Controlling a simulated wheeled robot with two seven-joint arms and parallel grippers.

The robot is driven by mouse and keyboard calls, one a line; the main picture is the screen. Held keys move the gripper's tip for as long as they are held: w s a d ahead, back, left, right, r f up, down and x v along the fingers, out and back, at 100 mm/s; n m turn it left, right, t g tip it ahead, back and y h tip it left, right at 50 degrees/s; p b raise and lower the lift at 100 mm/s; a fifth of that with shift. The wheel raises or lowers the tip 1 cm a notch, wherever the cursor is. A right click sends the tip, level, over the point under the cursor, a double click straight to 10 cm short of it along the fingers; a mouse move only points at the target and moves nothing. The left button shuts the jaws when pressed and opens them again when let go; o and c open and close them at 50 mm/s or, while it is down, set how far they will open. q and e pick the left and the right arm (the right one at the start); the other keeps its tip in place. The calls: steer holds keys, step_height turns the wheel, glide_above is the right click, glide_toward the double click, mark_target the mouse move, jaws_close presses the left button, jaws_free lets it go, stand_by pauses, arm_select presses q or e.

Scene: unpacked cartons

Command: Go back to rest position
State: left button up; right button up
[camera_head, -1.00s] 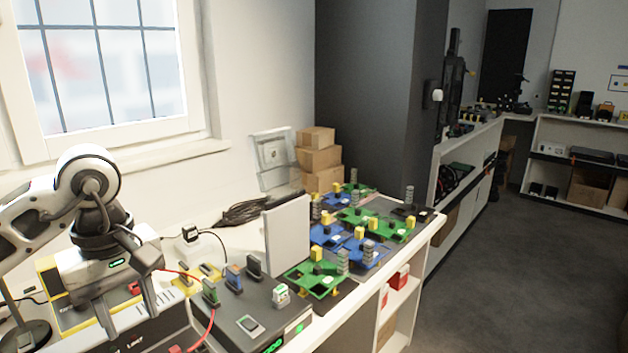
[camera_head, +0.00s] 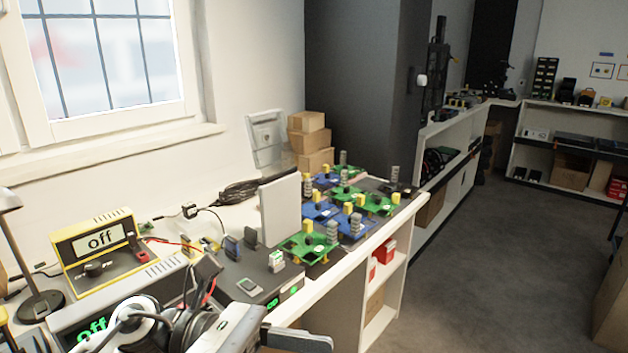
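My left arm comes in at the bottom edge, in front of the workbench (camera_head: 345,258). My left gripper (camera_head: 295,339) is low in the picture and partly cut off by the lower edge. It points to the right, and I cannot tell how far apart its fingers are or see anything held. My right gripper is not in view.
A yellow meter reading "off" (camera_head: 98,240), a grey device with a green "off" display (camera_head: 95,325) and a lamp (camera_head: 40,300) stand at the left. Several green and blue boards (camera_head: 306,246) and a white upright panel (camera_head: 280,210) lie further right. Stacked cartons (camera_head: 308,140) stand behind. Floor (camera_head: 470,270) is clear at right.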

arm_select(q)
steer(key=w+a+f+m+t+y, duration=0.25)
steer(key=m+t, duration=0.45)
steer(key=m, duration=0.5)
steer(key=w+a+f+m+t+y, duration=0.25)
steer(key=m+t, duration=0.45)
steer(key=m, duration=0.5)
steer(key=w+a+f+m+t+y, duration=0.25)
steer(key=m+t, duration=0.45)
steer(key=m, duration=0.5)
steer(key=s+a+f+n+g+y, duration=0.2)
steer(key=s+f+n, duration=0.4)
steer(key=f, duration=0.4)
steer(key=s+a+f+n+g+y, duration=0.3)
steer(key=s+f+n+g+y, duration=0.2)
steer(key=f+n, duration=0.3)
step_height(320, 180, down, 2)
steer(key=shift+s+a, duration=0.2)
steer(key=shift+s, duration=0.25)
